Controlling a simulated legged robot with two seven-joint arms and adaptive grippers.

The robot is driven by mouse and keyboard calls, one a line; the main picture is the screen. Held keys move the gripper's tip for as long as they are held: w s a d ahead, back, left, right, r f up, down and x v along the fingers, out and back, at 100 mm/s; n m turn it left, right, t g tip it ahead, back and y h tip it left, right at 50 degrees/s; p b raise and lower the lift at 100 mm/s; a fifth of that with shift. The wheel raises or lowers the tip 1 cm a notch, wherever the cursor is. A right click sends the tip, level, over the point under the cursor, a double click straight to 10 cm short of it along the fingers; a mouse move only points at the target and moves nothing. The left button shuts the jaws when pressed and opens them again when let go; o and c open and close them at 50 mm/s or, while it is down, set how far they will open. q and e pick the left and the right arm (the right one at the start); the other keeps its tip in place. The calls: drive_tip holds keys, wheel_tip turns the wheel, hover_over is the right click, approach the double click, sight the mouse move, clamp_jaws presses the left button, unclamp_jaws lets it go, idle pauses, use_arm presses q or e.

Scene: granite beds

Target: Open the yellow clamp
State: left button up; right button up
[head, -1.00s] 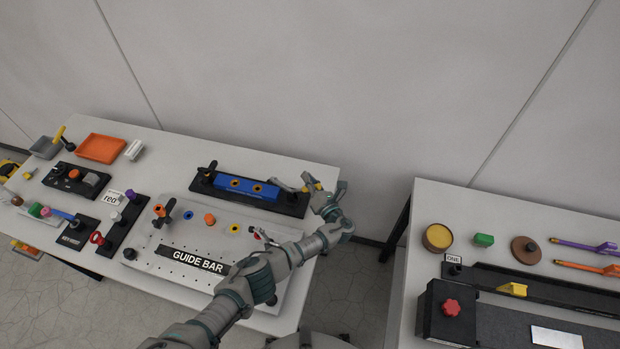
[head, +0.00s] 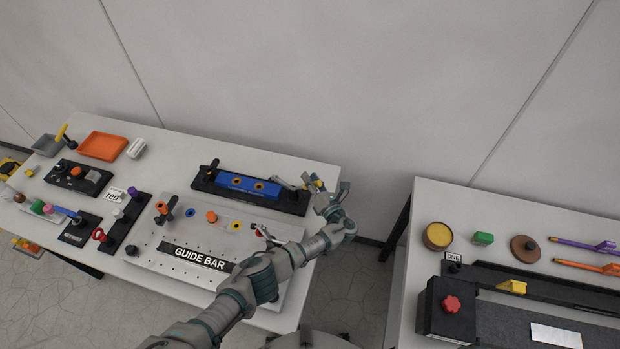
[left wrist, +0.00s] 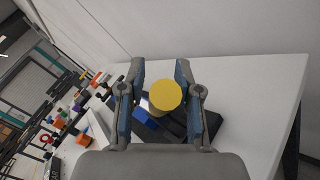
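The yellow clamp (head: 316,183) is at the right end of the black fixture with the blue block (head: 248,185). Only a small yellow part shows in the head view, beside my gripper. In the left wrist view its round yellow end (left wrist: 165,95) lies between the fingers and hides most of what is beneath it. My left gripper (head: 327,189) is open, with its fingers (left wrist: 160,72) on either side of the yellow end. I cannot tell whether either finger touches it. My right gripper is not in view.
A grey GUIDE BAR plate (head: 160,249) lies in front of the fixture, partly under my left arm. An orange tray (head: 102,145) sits at the far left. A second table (head: 430,201) stands to the right across a gap. The wall is close behind.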

use_arm(q)
drive_tip(key=v, duration=1.1)
drive_tip(key=shift+f, duration=0.1)
